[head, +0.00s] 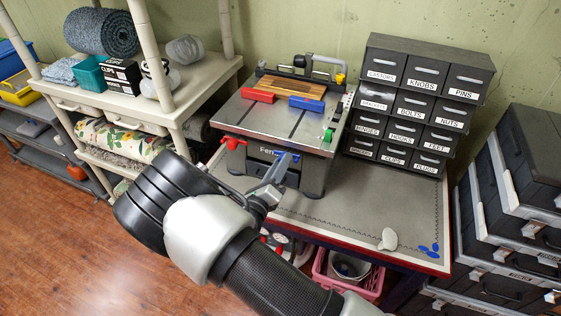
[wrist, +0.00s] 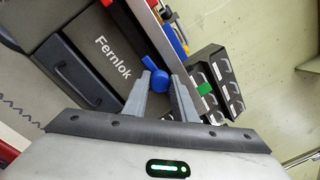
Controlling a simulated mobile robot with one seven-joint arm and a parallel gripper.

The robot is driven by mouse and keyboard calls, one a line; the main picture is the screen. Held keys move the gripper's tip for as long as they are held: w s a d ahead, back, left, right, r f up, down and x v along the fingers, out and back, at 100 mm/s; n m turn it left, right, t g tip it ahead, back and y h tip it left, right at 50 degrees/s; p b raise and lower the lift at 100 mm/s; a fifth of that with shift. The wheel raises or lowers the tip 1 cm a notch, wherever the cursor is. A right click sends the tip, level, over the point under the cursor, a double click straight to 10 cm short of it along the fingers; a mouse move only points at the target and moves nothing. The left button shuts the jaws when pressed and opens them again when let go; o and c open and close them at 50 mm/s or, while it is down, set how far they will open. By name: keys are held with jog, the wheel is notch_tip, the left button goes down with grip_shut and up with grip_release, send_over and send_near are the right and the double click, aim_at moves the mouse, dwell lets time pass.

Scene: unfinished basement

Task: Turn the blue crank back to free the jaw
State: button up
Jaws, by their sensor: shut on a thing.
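The blue crank (head: 291,154) sits on the front of the grey Fernlok bench unit (head: 264,122), below its tabletop edge. My gripper (head: 276,172) reaches it from the front and is shut on the crank; the fingers hide part of it. In the wrist view the crank's round blue end (wrist: 158,74) shows between the two grey fingertips (wrist: 162,80). A red block (head: 258,95) and a blue block (head: 306,103) lie on the tabletop in front of a striped wooden piece (head: 291,86). I cannot tell which part is the jaw.
A red handle (head: 234,143) is at the unit's front left and a green one (head: 329,135) at its right. Labelled drawers (head: 417,104) stand to the right. A white scoop-like thing (head: 388,239) and small blue pieces (head: 429,249) lie on the mat. The mat's middle is clear.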

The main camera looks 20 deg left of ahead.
jog(key=n+p, duration=0.3)
jog(key=n, duration=1)
jog(key=shift+f+y, duration=0.15)
jog(key=shift+y, duration=0.25)
jog(key=o, duration=1)
jog(key=shift+o, duration=0.2)
jog(key=shift+s, duration=0.15)
jog(key=s+a+b, duration=0.1)
jog(key=s, duration=1.6)
jog(key=shift+f, duration=0.35)
jog(key=shift+s, duration=0.1)
